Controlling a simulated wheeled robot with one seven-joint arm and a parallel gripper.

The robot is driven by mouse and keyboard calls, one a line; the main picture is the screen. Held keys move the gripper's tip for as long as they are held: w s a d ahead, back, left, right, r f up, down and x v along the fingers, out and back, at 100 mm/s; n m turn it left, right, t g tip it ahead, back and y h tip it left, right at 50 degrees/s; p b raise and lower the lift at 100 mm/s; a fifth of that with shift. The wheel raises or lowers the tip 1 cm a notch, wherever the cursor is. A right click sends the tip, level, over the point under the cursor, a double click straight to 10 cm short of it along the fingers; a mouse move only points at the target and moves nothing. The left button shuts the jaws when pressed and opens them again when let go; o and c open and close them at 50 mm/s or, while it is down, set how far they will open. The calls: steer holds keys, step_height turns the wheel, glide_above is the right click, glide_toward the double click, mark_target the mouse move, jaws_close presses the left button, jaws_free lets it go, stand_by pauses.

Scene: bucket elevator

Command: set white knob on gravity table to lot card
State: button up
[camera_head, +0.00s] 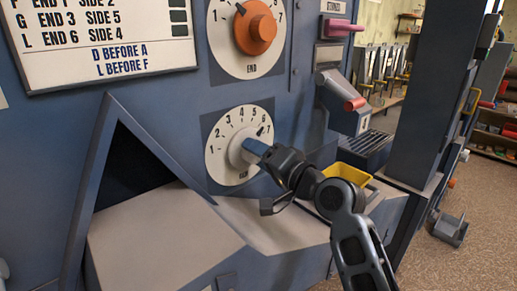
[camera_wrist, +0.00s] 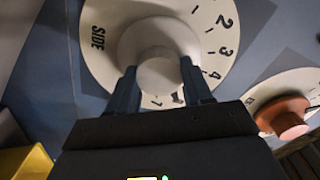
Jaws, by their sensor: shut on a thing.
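The white knob (camera_head: 237,152) sits at the centre of the lower round dial (camera_head: 222,172), numbered 1 to 7. In the wrist view the knob (camera_wrist: 160,72) is between my two fingers, and the dial (camera_wrist: 100,65) reads SIDE. A dark mark on the dial shows near 6 and 7; I cannot tell its exact reading. My gripper (camera_head: 257,148) is shut on the knob; it also shows in the wrist view (camera_wrist: 160,85). The lot card (camera_head: 110,45) at upper left shows lines including "G END 3 SIDE 5", "L END 6 SIDE 4", "D BEFORE A" and "L BEFORE F". Its top is cut off.
Above is the END dial (camera_head: 222,45) with an orange knob (camera_head: 255,28), also in the wrist view (camera_wrist: 285,115). A yellow tray (camera_head: 347,173) lies right of my gripper. A red-tipped lever (camera_head: 355,104) and a pink handle (camera_head: 345,25) stick out at right.

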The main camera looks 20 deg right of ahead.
steer(key=shift+d+m, duration=0.1)
steer(key=shift+m, duration=0.2)
steer(key=o, duration=1)
steer(key=shift+o, duration=0.2)
steer(key=shift+s, duration=0.1)
steer(key=b+v, duration=0.1)
steer(key=v, duration=0.6)
steer(key=shift+s, duration=0.25)
